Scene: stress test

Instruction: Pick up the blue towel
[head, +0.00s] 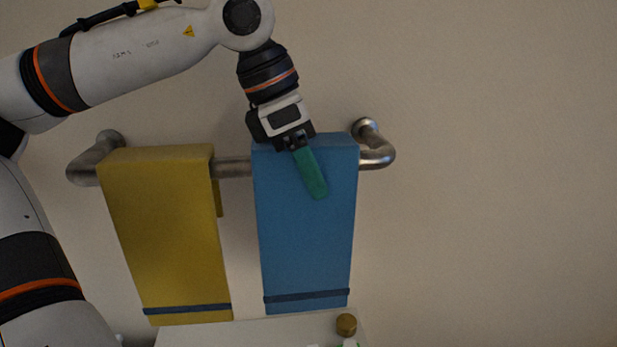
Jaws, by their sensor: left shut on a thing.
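The blue towel (305,235) hangs folded over the right part of a metal rail, with a dark blue band near its lower edge. My left gripper (296,147) is in front of the towel's top, pointing down. It is shut on a narrow green object (311,174), which slants down to the right across the front of the towel. I cannot tell whether the gripper or the green object touches the towel. The fingertips are small and partly hidden. My right gripper is not in view.
A yellow towel (165,235) hangs on the left part of the metal rail (234,167), which is fixed to a beige wall. Below is a pale surface (240,334) with a round brown-capped item (346,324) on it. The wall at right is clear.

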